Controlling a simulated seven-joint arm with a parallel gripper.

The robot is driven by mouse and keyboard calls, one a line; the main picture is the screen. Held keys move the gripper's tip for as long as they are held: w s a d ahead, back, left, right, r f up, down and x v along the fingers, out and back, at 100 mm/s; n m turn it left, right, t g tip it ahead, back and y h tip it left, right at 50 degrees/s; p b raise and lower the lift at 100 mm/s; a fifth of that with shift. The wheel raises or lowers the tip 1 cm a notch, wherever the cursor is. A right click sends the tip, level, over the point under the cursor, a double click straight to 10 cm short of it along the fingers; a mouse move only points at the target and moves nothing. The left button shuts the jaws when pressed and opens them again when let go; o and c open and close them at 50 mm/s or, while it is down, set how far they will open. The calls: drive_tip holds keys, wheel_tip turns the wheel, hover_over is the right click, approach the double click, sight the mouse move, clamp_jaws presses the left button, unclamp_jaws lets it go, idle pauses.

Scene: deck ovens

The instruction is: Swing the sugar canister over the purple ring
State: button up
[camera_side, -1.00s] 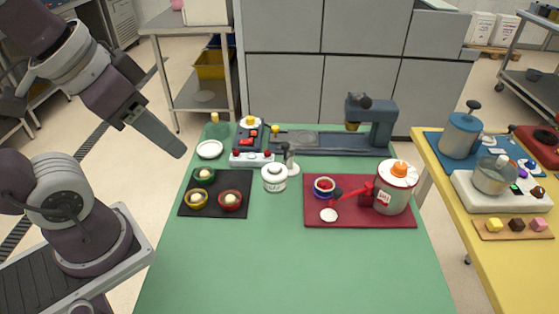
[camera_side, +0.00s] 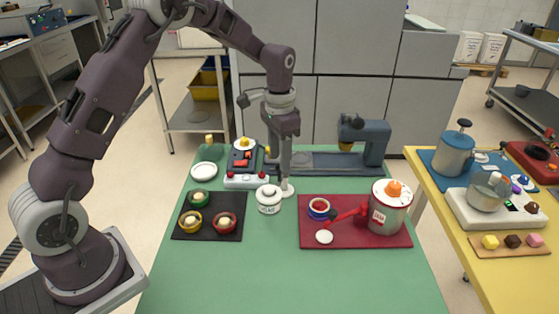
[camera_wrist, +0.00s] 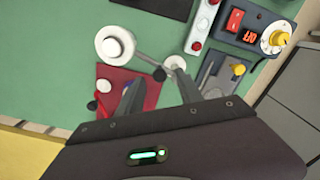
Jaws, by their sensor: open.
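The sugar canister (camera_side: 269,199) is a white lidded pot with dark lettering, upright on the green table. In the wrist view the canister (camera_wrist: 115,45) is joined by a grey bar (camera_wrist: 148,60) to a round-topped post (camera_wrist: 175,63). A small red-filled cup (camera_side: 319,209) on the red mat has a blue-purple band; I cannot make out a separate purple ring. My gripper (camera_side: 283,180) points down beside the canister, at the post, which it partly hides in the side view. In the wrist view my gripper (camera_wrist: 158,88) has its two fingers apart with nothing seen held.
A black tray (camera_side: 210,233) with several small bowls lies left. A control box (camera_side: 244,158) and a grey-blue machine (camera_side: 372,140) stand behind. The table's front is clear.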

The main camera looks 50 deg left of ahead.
drive_tip(key=shift+f, duration=0.95)
drive_tip(key=shift+c, duration=0.4)
clamp_jaws()
drive_tip(key=shift+r, duration=0.1)
